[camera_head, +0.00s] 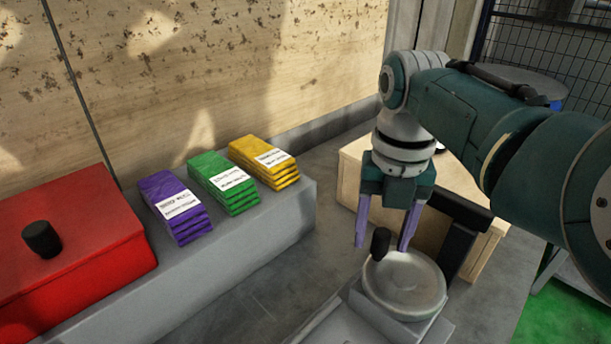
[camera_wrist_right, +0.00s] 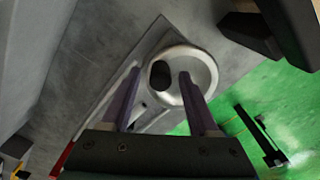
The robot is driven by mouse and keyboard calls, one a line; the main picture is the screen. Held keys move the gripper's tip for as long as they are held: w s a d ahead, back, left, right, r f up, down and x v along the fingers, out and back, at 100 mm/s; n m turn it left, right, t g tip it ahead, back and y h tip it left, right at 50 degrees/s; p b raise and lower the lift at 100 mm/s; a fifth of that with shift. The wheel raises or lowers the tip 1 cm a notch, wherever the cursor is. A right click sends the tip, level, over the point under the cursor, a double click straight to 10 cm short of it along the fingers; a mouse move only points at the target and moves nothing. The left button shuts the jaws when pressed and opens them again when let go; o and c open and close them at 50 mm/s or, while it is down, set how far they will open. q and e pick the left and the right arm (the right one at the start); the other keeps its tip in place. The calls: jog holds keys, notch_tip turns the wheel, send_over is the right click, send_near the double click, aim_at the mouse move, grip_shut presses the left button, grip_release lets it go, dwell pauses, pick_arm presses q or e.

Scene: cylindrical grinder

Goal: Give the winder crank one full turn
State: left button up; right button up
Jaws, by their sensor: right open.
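The winder crank is a round light-grey disc (camera_head: 408,287) on a grey base, with a short black knob (camera_head: 380,243) standing up near its rim. My right gripper (camera_head: 386,245) is open above the disc, pointing down, with its purple fingers on either side of the knob in the head view. In the right wrist view the disc (camera_wrist_right: 199,66) and the knob (camera_wrist_right: 160,75) lie between and beyond the two fingers (camera_wrist_right: 157,82). Whether the fingers touch the knob cannot be told. My left gripper is not in view.
Purple (camera_head: 175,207), green (camera_head: 223,183) and yellow (camera_head: 265,162) stacks lie on a grey ledge (camera_head: 240,255) to the left. A red box (camera_head: 75,240) with a black knob stands at far left. A pale wooden box (camera_head: 352,168) stands behind the crank. Grey surface left of the crank is clear.

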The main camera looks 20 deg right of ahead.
jog(key=shift+f, duration=0.55)
jog(key=shift+c, duration=0.2)
grip_shut()
